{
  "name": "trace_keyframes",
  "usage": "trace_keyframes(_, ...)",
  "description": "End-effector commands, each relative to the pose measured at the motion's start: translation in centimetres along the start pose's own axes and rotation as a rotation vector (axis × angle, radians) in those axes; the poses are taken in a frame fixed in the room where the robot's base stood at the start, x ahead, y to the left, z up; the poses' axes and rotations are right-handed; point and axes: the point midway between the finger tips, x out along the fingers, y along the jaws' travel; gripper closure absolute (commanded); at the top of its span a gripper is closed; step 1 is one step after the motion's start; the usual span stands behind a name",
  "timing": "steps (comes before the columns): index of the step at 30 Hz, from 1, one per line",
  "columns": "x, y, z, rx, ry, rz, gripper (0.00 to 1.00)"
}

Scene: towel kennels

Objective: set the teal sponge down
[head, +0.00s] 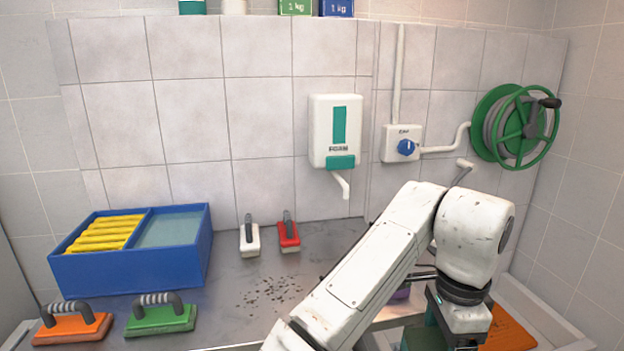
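My gripper (446,312) hangs below the white wrist of my arm at the lower right, pointing down. Its fingertips are hidden or cut off by the frame's bottom edge, so I cannot tell whether it is open or shut. A teal patch (424,338) shows right at the gripper, low in the frame. It may be the teal sponge, but too little of it shows to be sure, or to tell whether it is held or touching a surface.
A blue two-part bin (130,270) with yellow pieces stands on the metal counter (250,315). Orange (75,327), green (160,317), white (249,240) and red (288,236) handled blocks are around it. A purple thing (401,293) and an orange piece (508,330) are near my gripper.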

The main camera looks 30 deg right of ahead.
Motion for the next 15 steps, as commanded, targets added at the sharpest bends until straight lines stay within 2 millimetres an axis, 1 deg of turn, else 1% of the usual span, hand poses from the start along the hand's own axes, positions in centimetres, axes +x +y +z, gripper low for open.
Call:
trace_keyframes(1, 0.8, -1.4, 1.7, -0.165, 0.005, 0.006, 0.55)
trace_keyframes(3, 2.2, -3.0, 4.2, -0.401, 0.005, 0.008, 0.55)
trace_keyframes(5, 3.6, -4.0, 6.4, -0.605, 0.006, 0.009, 0.55)
trace_keyframes(6, 4.6, -4.5, 8.0, -0.739, 0.007, 0.01, 0.55)
trace_keyframes(9, 7.3, -5.1, 11.6, -1.049, 0.005, 0.013, 0.55)
trace_keyframes(12, 9.6, -5.0, 14.3, -1.281, 0.006, 0.012, 0.55)
trace_keyframes(15, 11.6, -4.7, 16.2, -1.453, 0.005, 0.011, 0.55)
